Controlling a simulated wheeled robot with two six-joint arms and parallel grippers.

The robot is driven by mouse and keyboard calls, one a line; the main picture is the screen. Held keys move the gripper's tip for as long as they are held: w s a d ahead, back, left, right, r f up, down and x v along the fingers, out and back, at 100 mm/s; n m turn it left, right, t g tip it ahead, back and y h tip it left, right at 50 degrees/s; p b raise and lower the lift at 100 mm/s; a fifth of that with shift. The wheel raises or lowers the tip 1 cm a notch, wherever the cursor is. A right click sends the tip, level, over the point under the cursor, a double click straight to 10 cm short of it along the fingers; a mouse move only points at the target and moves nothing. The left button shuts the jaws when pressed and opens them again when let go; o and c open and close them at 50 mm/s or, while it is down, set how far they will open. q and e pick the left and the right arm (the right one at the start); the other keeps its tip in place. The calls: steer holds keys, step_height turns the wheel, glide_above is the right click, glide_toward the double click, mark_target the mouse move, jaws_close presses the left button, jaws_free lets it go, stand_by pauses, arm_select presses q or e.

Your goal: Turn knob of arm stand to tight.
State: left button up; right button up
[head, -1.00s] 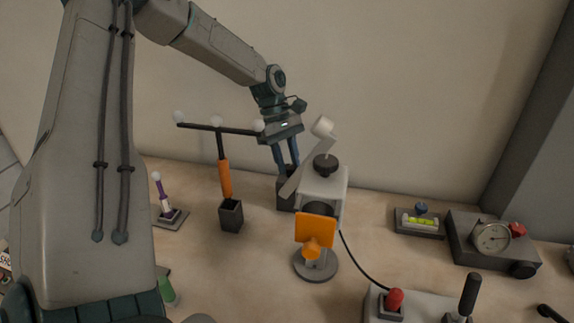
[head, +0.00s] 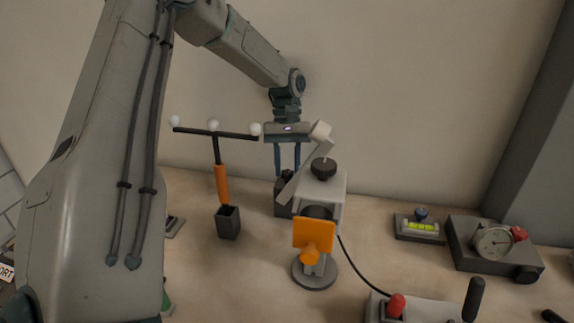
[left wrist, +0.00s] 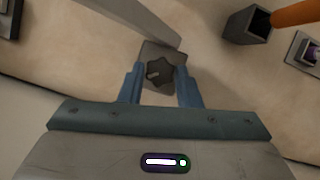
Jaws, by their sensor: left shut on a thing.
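The arm stand has a dark grey block base (head: 284,206) standing near the wall, and a pale arm (head: 312,160) with a blocky end rises beside it. Its dark star-shaped knob (left wrist: 159,73) shows in the left wrist view between my blue fingers, with a paler pointer mark toward its left. My left gripper (head: 287,172) points straight down at the top of the block and is shut on the knob. In the left wrist view the left gripper (left wrist: 160,83) has one finger on each side of the knob. The right gripper is out of view.
A grey device with a black knob (head: 323,168) and an orange plate (head: 313,235) stands just right and in front. A holder (head: 228,222) with an orange-handled rod stands to the left. A spirit level (head: 420,227) and gauge box (head: 494,245) are further right.

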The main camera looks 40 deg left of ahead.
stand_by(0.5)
arm_select(q)
steer(key=o, duration=1)
steer(key=shift+c, duration=0.2)
